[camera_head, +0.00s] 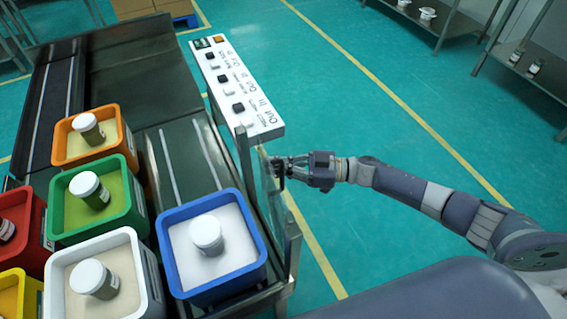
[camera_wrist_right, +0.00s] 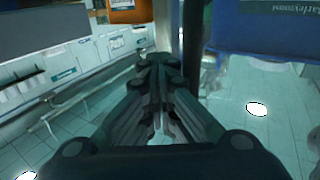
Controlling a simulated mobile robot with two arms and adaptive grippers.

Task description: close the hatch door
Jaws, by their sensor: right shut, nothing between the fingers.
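The hatch door looks like the clear panel (camera_head: 268,192) on the right side of the conveyor machine, between upright metal posts. Its edges are faint, and I cannot tell how far open it stands. My right gripper (camera_head: 278,171) is at the panel's upper right side, its fingers pointing left towards it. I cannot tell whether they touch. In the right wrist view the fingers of my right gripper (camera_wrist_right: 157,62) are together and empty, left of a dark upright post (camera_wrist_right: 192,45). My left gripper is not in view.
A white control panel (camera_head: 262,112) with black knobs stands just above the gripper. A blue bin (camera_head: 225,288) with a white-lidded jar is left of the clear panel. Several other coloured bins fill the left. Green floor is free to the right; shelves stand at the far right.

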